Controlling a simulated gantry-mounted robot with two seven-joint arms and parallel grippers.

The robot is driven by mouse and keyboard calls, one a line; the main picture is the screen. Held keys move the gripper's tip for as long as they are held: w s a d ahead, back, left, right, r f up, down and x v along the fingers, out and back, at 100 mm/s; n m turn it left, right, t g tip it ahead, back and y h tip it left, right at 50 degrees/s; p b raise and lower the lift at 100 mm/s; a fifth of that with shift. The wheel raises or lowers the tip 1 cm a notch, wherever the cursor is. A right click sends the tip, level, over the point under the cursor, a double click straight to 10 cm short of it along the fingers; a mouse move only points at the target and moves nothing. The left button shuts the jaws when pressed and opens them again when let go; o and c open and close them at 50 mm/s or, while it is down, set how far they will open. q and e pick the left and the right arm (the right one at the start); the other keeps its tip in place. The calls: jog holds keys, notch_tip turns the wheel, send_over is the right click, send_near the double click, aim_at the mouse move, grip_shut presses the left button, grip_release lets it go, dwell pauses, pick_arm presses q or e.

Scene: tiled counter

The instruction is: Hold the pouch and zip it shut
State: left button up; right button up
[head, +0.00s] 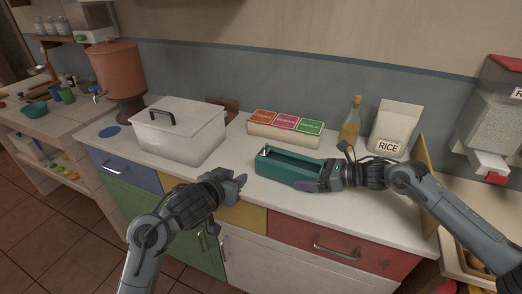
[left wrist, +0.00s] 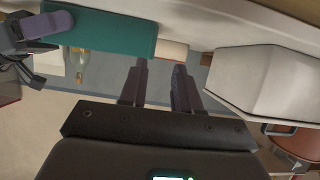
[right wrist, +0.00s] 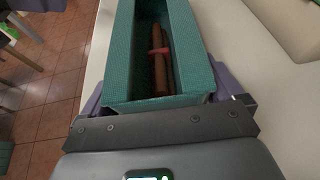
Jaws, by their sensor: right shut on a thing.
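The teal pouch (head: 287,170) lies on the counter with its top open. Brown sticks tied with a red band (right wrist: 160,60) show inside it in the right wrist view. A small pale tab (head: 265,151) stands up at its left end, probably the zip pull. My right gripper (head: 324,178) is shut on the pouch's right end, one finger on each side (right wrist: 165,98). My left gripper (head: 241,181) is open and empty near the counter's front edge, left of the pouch and apart from it. Its parted fingers (left wrist: 158,70) show in the left wrist view, with the pouch (left wrist: 110,36) beyond.
A white lidded bin (head: 180,130) stands to the left. A box with three coloured labels (head: 285,128) is behind the pouch. A bottle (head: 351,125) and a rice bag (head: 396,128) stand at the back right. The counter's front strip is mostly clear.

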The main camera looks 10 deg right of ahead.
pick_arm(q)
send_near(265, 146)
jog(key=s+a, duration=0.2)
jog(key=a, duration=0.1)
jog(key=d+m+h, duration=0.1)
jog(key=x, duration=1.2)
jog(key=shift+w+r, duration=0.15)
jog(key=shift+r, duration=0.1)
grip_shut()
dwell(0.9)
